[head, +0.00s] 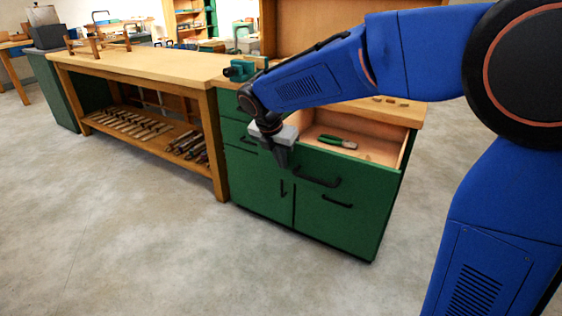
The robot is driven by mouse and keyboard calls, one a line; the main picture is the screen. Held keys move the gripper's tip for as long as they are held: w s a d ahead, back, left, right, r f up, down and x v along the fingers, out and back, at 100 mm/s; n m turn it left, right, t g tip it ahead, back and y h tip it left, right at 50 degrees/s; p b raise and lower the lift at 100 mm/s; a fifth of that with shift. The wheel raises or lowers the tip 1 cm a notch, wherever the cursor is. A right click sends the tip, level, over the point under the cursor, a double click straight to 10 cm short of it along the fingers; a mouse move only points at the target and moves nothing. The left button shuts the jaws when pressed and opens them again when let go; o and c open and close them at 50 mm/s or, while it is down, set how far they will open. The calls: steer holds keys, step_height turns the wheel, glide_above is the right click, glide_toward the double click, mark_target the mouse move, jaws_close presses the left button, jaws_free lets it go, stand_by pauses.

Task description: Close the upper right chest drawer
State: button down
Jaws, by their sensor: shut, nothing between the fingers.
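The green chest (262,198) stands at the right end of the wooden workbench. Its upper right drawer (372,150) is pulled open, showing a pale wooden inside. A tool with green handles (337,141) lies in it. The drawer's front has a dark bar handle (317,177). My gripper (284,163) points down at the left part of the drawer's front. It is shut and empty. I cannot tell whether it touches the front. My blue arm hides part of the chest top and the drawer's back left.
The lower shelf (150,130) holds several tools. Below the open drawer are doors with dark handles. The grey floor (140,230) in front is clear.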

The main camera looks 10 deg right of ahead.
steer(key=shift+w+d, duration=0.1)
steer(key=w+d, duration=0.5)
steer(key=w, duration=0.3)
steer(key=w+d, duration=0.6)
steer(key=w, duration=0.2)
steer(key=w+d, duration=0.6)
steer(key=w, duration=0.2)
steer(key=shift+d, duration=0.15)
steer(key=shift+w+d+r, duration=0.15)
steer(key=shift+w+d, duration=0.1)
steer(key=shift+w, duration=0.05)
